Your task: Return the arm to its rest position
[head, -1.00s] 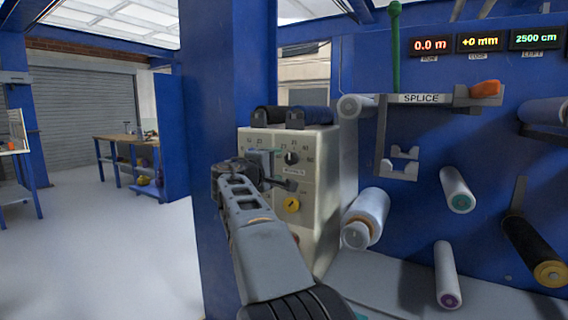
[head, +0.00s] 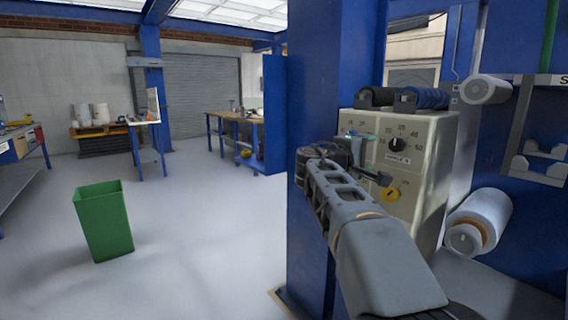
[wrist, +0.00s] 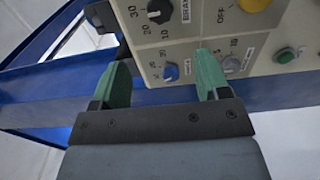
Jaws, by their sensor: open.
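My gripper (head: 362,148) is in front of the left part of the beige control box (head: 432,135) in the head view, with my grey arm reaching up to it from the lower right. In the wrist view the two green fingers of my gripper (wrist: 162,72) stand wide apart with nothing between them. The face of the control box (wrist: 200,45) is just beyond the fingertips, with a small blue knob (wrist: 171,71) showing between the fingers. I cannot tell whether a fingertip touches the panel.
A blue post (head: 318,120) stands left of the box. White film rollers (head: 482,220) are mounted to its right. A green bin (head: 104,225) stands on open floor at left. A workbench (head: 225,120) and shutter (head: 205,90) are farther back.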

